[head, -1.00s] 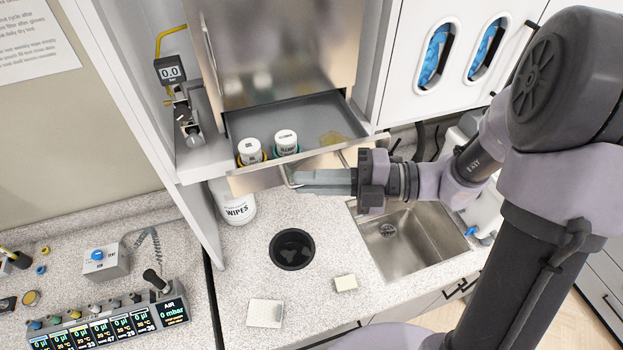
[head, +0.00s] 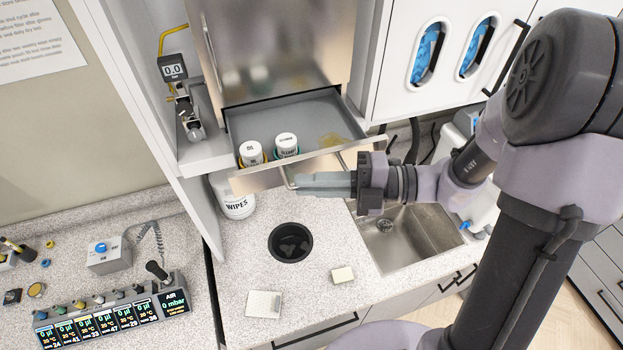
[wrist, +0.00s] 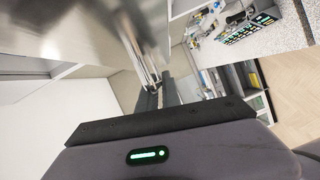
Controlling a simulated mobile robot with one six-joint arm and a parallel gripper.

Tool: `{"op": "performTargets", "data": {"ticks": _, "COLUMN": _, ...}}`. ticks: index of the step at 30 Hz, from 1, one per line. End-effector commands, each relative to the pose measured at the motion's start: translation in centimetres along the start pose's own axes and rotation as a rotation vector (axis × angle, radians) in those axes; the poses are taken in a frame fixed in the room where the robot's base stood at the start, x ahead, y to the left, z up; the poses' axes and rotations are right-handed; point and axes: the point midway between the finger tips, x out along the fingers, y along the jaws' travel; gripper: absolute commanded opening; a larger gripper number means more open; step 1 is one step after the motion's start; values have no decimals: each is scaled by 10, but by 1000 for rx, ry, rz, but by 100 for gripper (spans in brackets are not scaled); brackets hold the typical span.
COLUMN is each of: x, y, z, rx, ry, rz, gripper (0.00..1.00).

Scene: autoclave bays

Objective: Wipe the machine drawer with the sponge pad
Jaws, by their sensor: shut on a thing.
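The machine drawer (head: 300,116) is pulled out below the steel machine front. A yellowish-brown smear (head: 334,142) lies on its floor at the right. My gripper (head: 300,184) is shut on the drawer's bar handle (head: 287,177); its fingers hide most of the bar. The wrist view also shows the handle (wrist: 150,78) between the fingers (wrist: 157,97). A small cream block, apparently the sponge pad (head: 343,274), lies on the counter in front of the sink, apart from my gripper.
Two white-lidded jars (head: 251,153) (head: 286,144) stand in the drawer's front left. A wipes tub (head: 236,203) stands below it. The counter has a round dark opening (head: 290,242), a pale square pad (head: 264,304) and a sink (head: 412,237). A control panel (head: 112,318) is at left.

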Motion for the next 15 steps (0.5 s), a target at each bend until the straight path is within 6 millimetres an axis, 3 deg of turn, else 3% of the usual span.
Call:
{"op": "performTargets", "data": {"ticks": 1, "x": 0, "y": -1, "z": 0, "rx": 0, "ry": 0, "rz": -1, "gripper": 0}}
{"op": "performTargets", "data": {"ticks": 2, "x": 0, "y": -1, "z": 0, "rx": 0, "ry": 0, "rz": -1, "gripper": 14}}
{"op": "performTargets", "data": {"ticks": 3, "x": 0, "y": -1, "z": 0, "rx": 1, "ry": 0, "rz": -1, "gripper": 22}}
{"op": "performTargets", "data": {"ticks": 5, "x": 0, "y": -1, "z": 0, "rx": 1, "ry": 0, "rz": -1, "gripper": 30}}
{"op": "performTargets", "data": {"ticks": 15, "x": 0, "y": 0, "z": 0, "rx": 1, "ry": -1, "rz": 0, "gripper": 30}}
